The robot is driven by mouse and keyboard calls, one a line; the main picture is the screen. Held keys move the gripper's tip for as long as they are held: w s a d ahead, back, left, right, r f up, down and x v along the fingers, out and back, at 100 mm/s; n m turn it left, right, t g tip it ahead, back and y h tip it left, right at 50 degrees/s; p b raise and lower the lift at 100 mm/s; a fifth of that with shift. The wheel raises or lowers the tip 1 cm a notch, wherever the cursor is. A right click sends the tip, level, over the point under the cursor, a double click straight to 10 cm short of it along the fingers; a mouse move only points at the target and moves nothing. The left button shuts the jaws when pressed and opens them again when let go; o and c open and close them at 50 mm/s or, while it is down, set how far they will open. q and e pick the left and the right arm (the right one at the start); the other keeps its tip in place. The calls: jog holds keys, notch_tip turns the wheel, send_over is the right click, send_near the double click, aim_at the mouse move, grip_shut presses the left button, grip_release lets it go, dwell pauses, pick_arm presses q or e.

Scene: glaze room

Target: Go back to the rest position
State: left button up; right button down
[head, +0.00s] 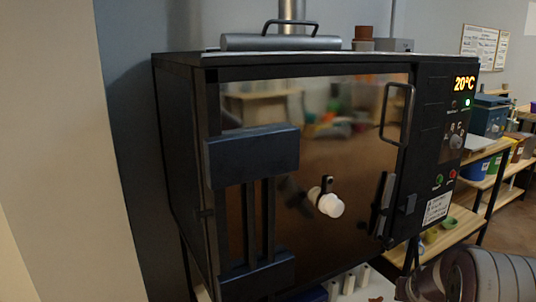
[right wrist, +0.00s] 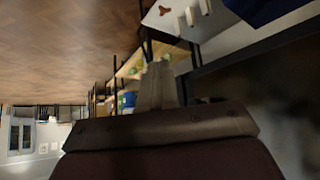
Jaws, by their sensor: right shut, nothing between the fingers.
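My right gripper (right wrist: 158,72) shows in the right wrist view with its fingers together and nothing between them. Open floor and a shelf lie beyond its tips. In the head view, part of my right arm (head: 470,276) shows at the bottom right corner, and its fingers are out of the picture. My left gripper is in neither view. The black kiln (head: 300,140) fills the middle of the head view. Its door looks closed, with a handle (head: 398,113) at the right and a white knob-like plug (head: 328,204) on the front.
The kiln's panel (head: 453,130) reads 20°C. A wooden shelf (head: 452,234) with coloured buckets stands right of the kiln. A pale wall (head: 55,140) is close at the left. Brown floor (right wrist: 70,45) is open in the right wrist view.

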jog(key=s+a+f+n+g+y, duration=0.25)
jog(key=s+a+n+g, duration=0.3)
jog(key=s+a, duration=1.65)
notch_tip(320, 180, up, 20)
jog(key=p, duration=2)
jog(key=shift+a+y, duration=0.15)
jog(key=shift+y, duration=0.2)
jog(key=shift+m, duration=0.25)
